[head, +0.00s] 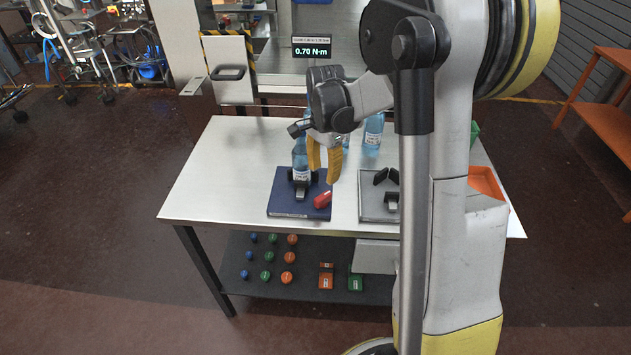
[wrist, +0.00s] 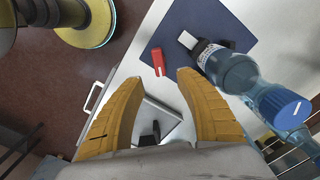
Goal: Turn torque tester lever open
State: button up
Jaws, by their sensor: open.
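The torque tester has a dark blue base plate (head: 284,207) on the table, with black clamps (head: 302,188) around a light blue bottle (head: 300,160) that stands upright. Its red lever (head: 322,200) is at the plate's right side. My gripper (head: 323,172) is open and empty above and behind the lever, with yellow fingers pointing down. In the wrist view, the red lever (wrist: 158,61) shows just beyond the gap between the fingertips (wrist: 160,76), and I see no contact. The bottle with its blue cap (wrist: 281,106) is right of the fingers. A display (head: 312,47) reads 0.70 N·m.
A grey fixture (head: 374,206) with black jaws stands right of the tester. More blue bottles (head: 373,131) stand behind. An orange tray (head: 487,182) is at the right end. The table's left part (head: 217,175) is clear. Caps and small boxes lie on the lower shelf (head: 305,290).

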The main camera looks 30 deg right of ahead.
aim_at(323, 196)
notch_tip(323, 196, down, 10)
jog(key=b, duration=0.3)
jog(key=shift+s+a+f, duration=0.1)
jog(key=shift+s+f, duration=0.05)
jog(key=shift+f, duration=0.05)
grip_shut()
